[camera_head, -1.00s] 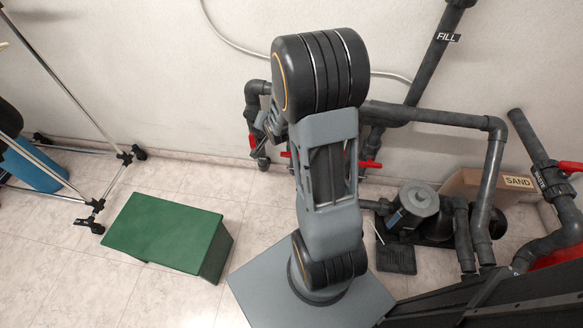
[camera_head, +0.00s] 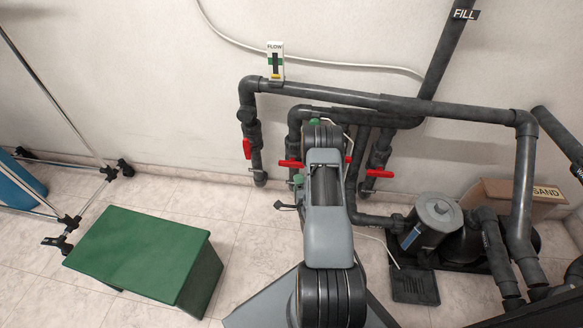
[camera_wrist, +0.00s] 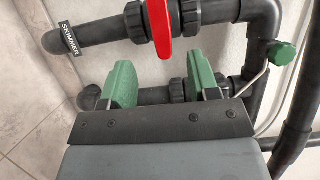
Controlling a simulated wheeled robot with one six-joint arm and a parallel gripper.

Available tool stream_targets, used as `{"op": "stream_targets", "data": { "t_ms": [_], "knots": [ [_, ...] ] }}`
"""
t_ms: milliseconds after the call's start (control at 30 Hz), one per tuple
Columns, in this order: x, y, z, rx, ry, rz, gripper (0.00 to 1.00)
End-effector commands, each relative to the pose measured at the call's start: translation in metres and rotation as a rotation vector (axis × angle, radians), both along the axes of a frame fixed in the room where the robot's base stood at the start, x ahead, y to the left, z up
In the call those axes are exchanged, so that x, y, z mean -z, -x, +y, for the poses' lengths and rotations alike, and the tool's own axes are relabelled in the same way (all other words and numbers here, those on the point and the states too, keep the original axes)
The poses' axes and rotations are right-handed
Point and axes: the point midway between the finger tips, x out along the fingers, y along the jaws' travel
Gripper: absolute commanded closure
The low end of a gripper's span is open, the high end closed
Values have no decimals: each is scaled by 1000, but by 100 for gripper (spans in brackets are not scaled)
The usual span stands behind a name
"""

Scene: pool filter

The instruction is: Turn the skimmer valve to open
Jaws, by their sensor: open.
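In the wrist view, a black pipe with a SKIMMER label (camera_wrist: 68,38) runs along the top. A red valve handle (camera_wrist: 162,25) sits on that pipe and lies across it; its upper end is cut off by the frame. My gripper (camera_wrist: 151,78) is open, with its two green fingers apart and no handle between them. It is below the red handle in the picture, over a second black pipe. In the head view my arm hides most of the gripper. Several red handles show there, including a left one (camera_head: 247,149); I cannot tell which is the skimmer's.
A green box (camera_head: 140,250) stands on the floor at left. A pump (camera_head: 432,222) and a SAND carton (camera_head: 520,195) are at right. A FLOW gauge (camera_head: 275,62) tops the pipework by the wall.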

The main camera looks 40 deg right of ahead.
Motion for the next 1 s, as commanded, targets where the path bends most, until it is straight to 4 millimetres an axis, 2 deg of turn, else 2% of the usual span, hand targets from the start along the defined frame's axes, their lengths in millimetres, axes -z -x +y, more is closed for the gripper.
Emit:
{"op": "stream_targets", "data": {
  "t_ms": [100,300,500,700,1000],
  "knots": [
    [1,-24,-8,-4,4,-4,45],
    [2,-59,-22,-3,3,-2,45],
    [1,-84,-32,-1,3,0,45],
    [0,-98,-38,-2,2,1,45],
    [0,-102,-39,-1,1,3,45]
  ]
}}
